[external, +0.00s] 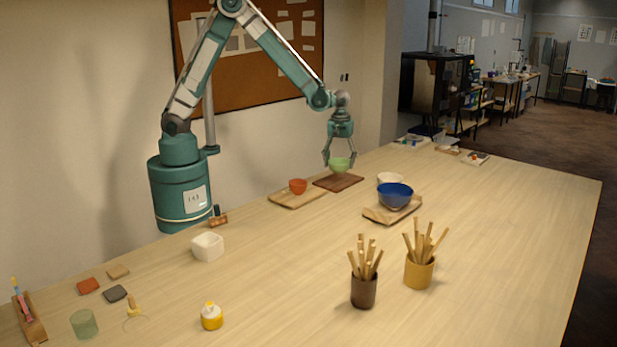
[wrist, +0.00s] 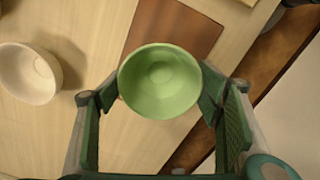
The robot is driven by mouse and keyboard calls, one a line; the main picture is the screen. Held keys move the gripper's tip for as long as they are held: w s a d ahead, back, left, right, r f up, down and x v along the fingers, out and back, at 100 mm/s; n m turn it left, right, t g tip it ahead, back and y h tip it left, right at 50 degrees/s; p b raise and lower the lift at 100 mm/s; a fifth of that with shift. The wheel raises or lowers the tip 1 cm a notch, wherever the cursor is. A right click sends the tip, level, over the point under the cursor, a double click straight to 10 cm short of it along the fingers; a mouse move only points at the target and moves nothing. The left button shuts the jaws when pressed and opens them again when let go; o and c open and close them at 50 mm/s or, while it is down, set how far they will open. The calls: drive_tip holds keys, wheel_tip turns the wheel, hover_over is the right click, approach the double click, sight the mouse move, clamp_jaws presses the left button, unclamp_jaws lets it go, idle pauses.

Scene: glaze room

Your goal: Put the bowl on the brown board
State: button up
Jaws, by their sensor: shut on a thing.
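A light green bowl (external: 340,164) is held in my gripper (external: 340,160), whose fingers are shut on it from both sides. The bowl is upright, over or on the brown board (external: 325,184); I cannot tell whether it touches. In the wrist view the green bowl (wrist: 160,80) sits between the fingertips of my gripper (wrist: 160,90). The brown board (wrist: 178,25) shows behind the bowl there, partly hidden by it.
A red bowl (external: 298,186) sits on a light wooden board (external: 285,201) to the left. A blue bowl (external: 395,196) sits on another wooden board (external: 373,213), near a white bowl (external: 390,178). Two cups of sticks (external: 363,292) (external: 419,273) stand in front.

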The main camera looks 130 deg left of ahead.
sight(339, 169)
drive_tip(key=shift+f, duration=1.7)
drive_tip(key=shift+f, duration=0.15)
drive_tip(key=o, duration=1)
drive_tip(key=shift+r, duration=6.15)
